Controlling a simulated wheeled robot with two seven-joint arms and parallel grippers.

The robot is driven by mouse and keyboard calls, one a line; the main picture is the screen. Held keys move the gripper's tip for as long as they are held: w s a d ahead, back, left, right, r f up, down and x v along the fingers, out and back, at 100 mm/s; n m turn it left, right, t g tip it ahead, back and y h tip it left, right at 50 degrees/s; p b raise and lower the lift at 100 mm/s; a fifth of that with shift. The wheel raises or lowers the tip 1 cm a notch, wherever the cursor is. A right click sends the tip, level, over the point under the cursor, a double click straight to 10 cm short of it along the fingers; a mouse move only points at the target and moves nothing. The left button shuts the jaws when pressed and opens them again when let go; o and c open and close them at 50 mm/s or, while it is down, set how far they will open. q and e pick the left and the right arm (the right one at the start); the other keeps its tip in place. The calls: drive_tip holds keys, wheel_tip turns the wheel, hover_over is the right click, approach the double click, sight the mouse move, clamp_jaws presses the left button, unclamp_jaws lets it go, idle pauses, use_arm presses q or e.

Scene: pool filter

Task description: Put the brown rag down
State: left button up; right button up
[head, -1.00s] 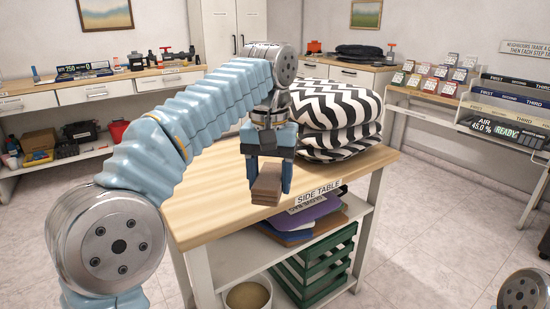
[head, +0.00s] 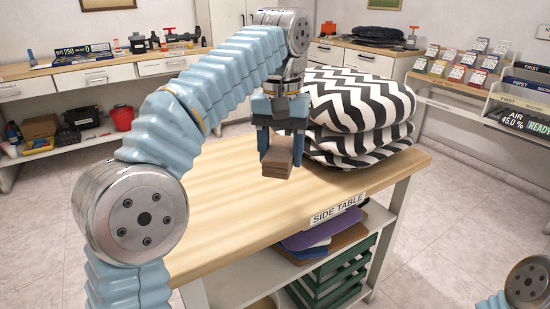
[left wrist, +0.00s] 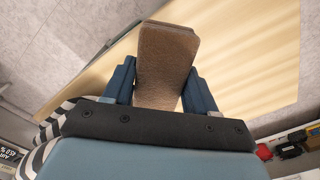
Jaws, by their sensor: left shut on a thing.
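The brown rag (head: 277,162) is a folded, flat brown stack. My left gripper (head: 278,160) is shut on it, with one blue finger on each side. In the head view the rag shows against the wooden top of the side table (head: 235,220), near the cushions; I cannot tell its exact height above the top. In the left wrist view the rag (left wrist: 165,65) stands out between the two fingers (left wrist: 160,85), with the table top (left wrist: 245,60) behind it. In the head view only a piece of my right arm shows at the lower right; its gripper is out of view.
Striped black-and-white cushions (head: 358,115) are stacked on the table's back right. The table's front and left top is clear. Below, a shelf holds a purple folded item (head: 322,228) and a green crate (head: 335,275). A wall bench (head: 110,72) and display racks (head: 465,60) stand farther off.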

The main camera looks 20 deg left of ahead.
use_arm(q)
drive_tip(key=s+a+f+b, duration=0.15)
drive_tip(key=a+f, duration=0.25)
drive_tip(key=a, duration=0.4)
hover_over(218, 211)
drive_tip(key=d, duration=0.2)
drive_tip(key=f, duration=0.4)
drive_tip(key=shift+w+a+b, duration=0.2)
drive_tip(key=shift+a+b, duration=0.05)
drive_tip(key=shift+b, duration=0.05)
drive_tip(key=shift+s+a+f, duration=0.1)
drive_tip(key=shift+a+f, duration=0.4)
drive_tip(key=shift+f, duration=0.05)
drive_tip(key=shift+a+f+b, duration=0.15)
drive_tip(key=shift+f+b, duration=0.05)
drive_tip(key=shift+f, duration=0.75)
drive_tip(key=shift+a+f+b, duration=0.15)
drive_tip(key=shift+f+b, duration=0.05)
drive_tip(key=shift+f, duration=0.7)
drive_tip(key=o, duration=1)
drive_tip(key=shift+f, duration=0.1)
wheel_tip(218, 211, up, 12)
drive_tip(key=p, duration=0.3)
